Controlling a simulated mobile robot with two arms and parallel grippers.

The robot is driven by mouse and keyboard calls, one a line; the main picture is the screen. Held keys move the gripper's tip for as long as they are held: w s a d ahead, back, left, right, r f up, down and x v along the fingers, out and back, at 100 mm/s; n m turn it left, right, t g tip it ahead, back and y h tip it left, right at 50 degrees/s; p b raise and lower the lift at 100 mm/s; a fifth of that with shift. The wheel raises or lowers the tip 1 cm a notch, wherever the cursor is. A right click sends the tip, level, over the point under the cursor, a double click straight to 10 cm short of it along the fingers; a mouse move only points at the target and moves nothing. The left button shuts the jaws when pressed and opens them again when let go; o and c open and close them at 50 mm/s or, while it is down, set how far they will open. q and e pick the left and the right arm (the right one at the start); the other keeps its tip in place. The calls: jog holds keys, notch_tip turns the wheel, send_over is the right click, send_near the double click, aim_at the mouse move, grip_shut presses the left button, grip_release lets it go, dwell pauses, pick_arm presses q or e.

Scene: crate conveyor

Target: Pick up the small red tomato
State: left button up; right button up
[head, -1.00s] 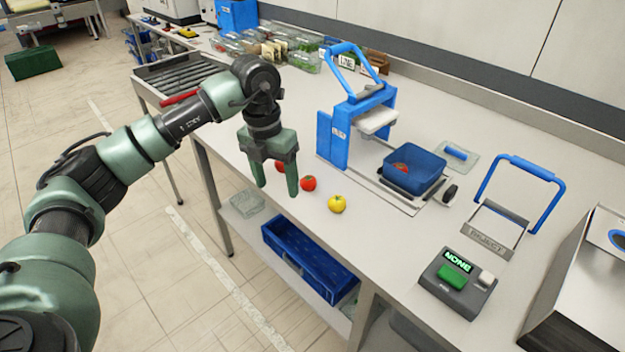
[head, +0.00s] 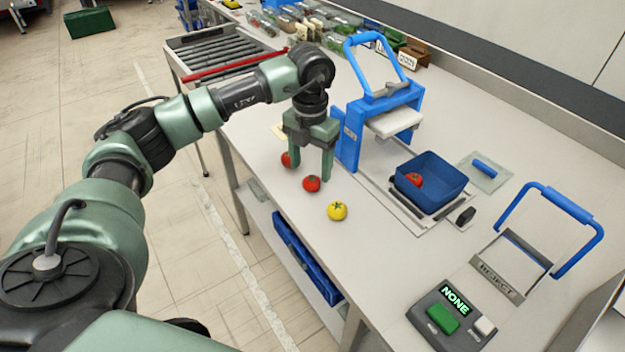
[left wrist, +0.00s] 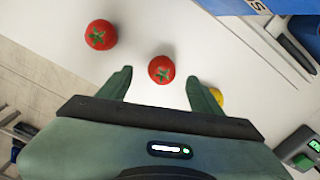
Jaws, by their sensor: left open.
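Two red tomatoes lie on the light worktop. The smaller-looking red tomato (head: 311,183) is nearer the yellow one; in the left wrist view this tomato (left wrist: 161,69) shows between the fingertips, with its green stem up. The other red tomato (head: 287,160) is partly hidden by a finger in the head view; it looks larger in the left wrist view (left wrist: 100,34). My left gripper (head: 311,172) points down, open and empty, over the smaller tomato. I cannot tell its exact height. A third red tomato (head: 414,180) is inside the blue crate (head: 446,190). My right gripper is out of view.
A yellow tomato (head: 337,211) lies close in front. A blue press-like frame (head: 350,137) stands just right of the gripper. A control box (head: 449,315) reading NONE and a REJECT flap with a blue handle (head: 548,203) are at front right. A roller conveyor (head: 215,55) is behind.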

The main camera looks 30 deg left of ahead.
aim_at(312, 177)
pick_arm(q)
notch_tip(312, 177, down, 4)
jog(key=shift+d+r+p, duration=0.1)
jog(key=shift+d+p, duration=0.05)
jog(key=shift+p, duration=0.25)
jog(key=c, duration=1.4)
grip_shut()
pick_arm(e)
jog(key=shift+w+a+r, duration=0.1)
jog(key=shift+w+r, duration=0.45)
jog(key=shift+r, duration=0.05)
